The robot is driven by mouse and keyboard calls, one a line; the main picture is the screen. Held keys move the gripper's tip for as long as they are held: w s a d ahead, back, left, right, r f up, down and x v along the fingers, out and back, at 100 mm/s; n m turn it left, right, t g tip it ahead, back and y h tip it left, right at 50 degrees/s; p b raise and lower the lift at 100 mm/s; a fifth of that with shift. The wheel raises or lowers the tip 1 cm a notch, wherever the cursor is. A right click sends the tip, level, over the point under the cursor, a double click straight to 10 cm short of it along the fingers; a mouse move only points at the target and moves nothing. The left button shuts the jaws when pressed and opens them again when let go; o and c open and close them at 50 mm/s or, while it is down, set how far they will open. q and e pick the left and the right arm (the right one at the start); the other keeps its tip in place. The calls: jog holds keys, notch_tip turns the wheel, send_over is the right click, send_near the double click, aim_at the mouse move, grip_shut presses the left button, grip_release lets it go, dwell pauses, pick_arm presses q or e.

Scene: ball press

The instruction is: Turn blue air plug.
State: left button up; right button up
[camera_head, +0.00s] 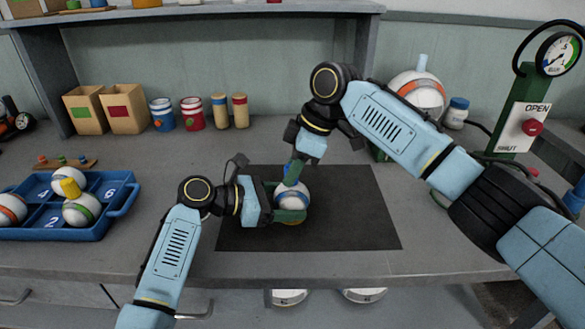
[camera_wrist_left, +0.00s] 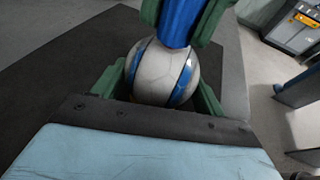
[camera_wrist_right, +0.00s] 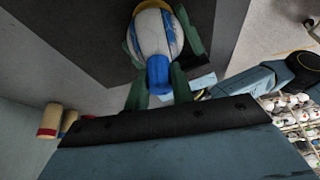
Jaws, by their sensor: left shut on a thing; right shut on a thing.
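A white ball with blue bands (camera_head: 292,194) is over the black mat (camera_head: 350,215) in the head view. My left gripper (camera_head: 290,202) is shut on the ball from the left, its green fingers on either side. The ball also shows in the left wrist view (camera_wrist_left: 160,72). The blue air plug (camera_wrist_left: 180,20) stands on top of the ball. My right gripper (camera_head: 294,172) comes from above and its green fingers are shut on the plug. The plug also shows in the right wrist view (camera_wrist_right: 158,74), between the fingers and against the ball.
A blue tray (camera_head: 118,205) with striped balls, one with a yellow plug (camera_head: 70,187), stands at the left. Boxes and cans line the back. A gauge (camera_head: 558,54) and a red knob on an OPEN/SHUT panel (camera_head: 515,130) stand at the right.

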jog(key=shift+m, duration=0.3)
jog(key=m+t, duration=0.1)
jog(key=m, duration=0.1)
jog(key=shift+s+m, duration=0.1)
jog(key=shift+m, duration=0.3)
jog(key=m+t, duration=0.1)
jog(key=m, duration=0.2)
jog(key=shift+a+m+t+h, duration=0.1)
jog(key=shift+m+t+h, duration=0.2)
jog(key=shift+h, duration=0.1)
pick_arm(q)
jog(key=shift+f, duration=0.1)
pick_arm(e)
jog(key=m+t+h, duration=0.1)
jog(key=m, duration=0.2)
jog(key=shift+r+m, duration=0.1)
jog(key=shift+m, duration=0.3)
jog(key=shift+m+h, duration=0.3)
jog(key=shift+m, duration=0.4)
pick_arm(q)
jog(key=shift+f, duration=0.15)
pick_arm(e)
jog(key=shift+r, duration=0.1)
jog(key=o, duration=1)
